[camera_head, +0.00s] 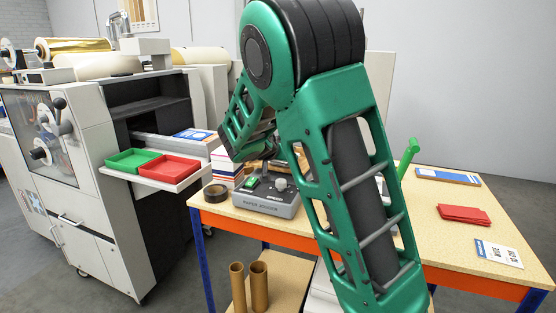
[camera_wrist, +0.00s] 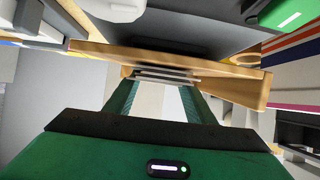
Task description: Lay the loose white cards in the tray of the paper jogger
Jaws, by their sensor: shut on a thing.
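The paper jogger (camera_head: 266,197) is a grey machine with a green button and a pale knob, at the table's front left. Its wooden tray (camera_wrist: 100,52) spans the upper middle of the wrist view; in the head view my arm hides most of it. My gripper (camera_head: 264,150) is low over the jogger, and its fingers (camera_wrist: 163,78) reach to the tray. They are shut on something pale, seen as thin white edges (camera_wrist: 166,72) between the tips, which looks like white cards. I cannot tell whether these touch the tray floor.
A red and white striped stack (camera_head: 228,170) and a dark tape roll (camera_head: 215,193) stand left of the jogger. Green (camera_head: 133,160) and red (camera_head: 168,168) trays sit on the machine shelf.

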